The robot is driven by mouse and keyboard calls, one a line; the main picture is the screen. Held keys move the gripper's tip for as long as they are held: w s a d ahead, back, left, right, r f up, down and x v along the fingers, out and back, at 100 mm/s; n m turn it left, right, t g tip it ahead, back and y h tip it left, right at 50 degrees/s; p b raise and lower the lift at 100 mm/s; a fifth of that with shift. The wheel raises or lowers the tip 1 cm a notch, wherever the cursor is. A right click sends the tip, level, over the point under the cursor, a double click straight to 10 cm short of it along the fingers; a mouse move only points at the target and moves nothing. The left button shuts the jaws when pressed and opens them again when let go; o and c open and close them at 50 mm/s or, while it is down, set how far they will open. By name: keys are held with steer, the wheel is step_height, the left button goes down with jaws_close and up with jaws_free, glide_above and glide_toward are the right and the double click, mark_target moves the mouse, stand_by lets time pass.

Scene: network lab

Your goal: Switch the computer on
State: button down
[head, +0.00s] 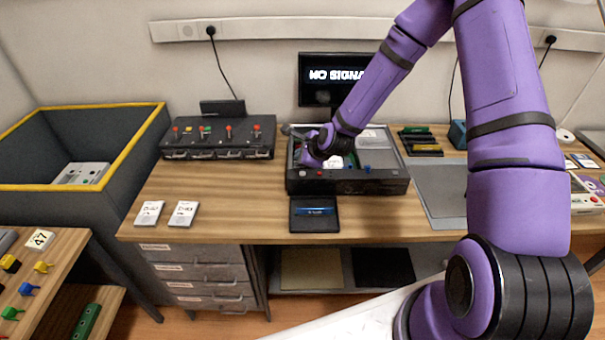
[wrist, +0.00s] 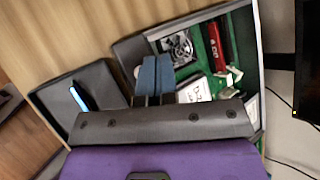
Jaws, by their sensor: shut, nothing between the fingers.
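The computer (head: 390,184) is a dark, low case with an open top, standing on the bench. Its front panel has a red button (head: 320,172) and a blue button (head: 367,168). Inside, the wrist view shows a green board (wrist: 208,55), a fan (wrist: 178,48) and a red module (wrist: 218,45). My gripper (wrist: 157,66) is shut and empty, over the left part of the case. In the head view my gripper (head: 313,160) is above the red button's end, and its fingertips are partly hidden. I cannot tell whether it touches anything. A monitor (head: 318,92) behind shows white lettering, partly covered by my arm.
A small dark device with a blue-lit screen (head: 314,222) lies in front of the case. A box with colored levers (head: 218,152) stands left, with two white cards (head: 183,213) before it. A grey mat (head: 440,185) lies right. The bench's front left is mostly clear.

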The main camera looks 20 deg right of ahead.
mark_target(302, 174)
steer(key=shift+f, duration=1.65)
steer(key=shift+f, duration=0.1)
stand_by(0.8)
steer(key=shift+f, duration=0.3)
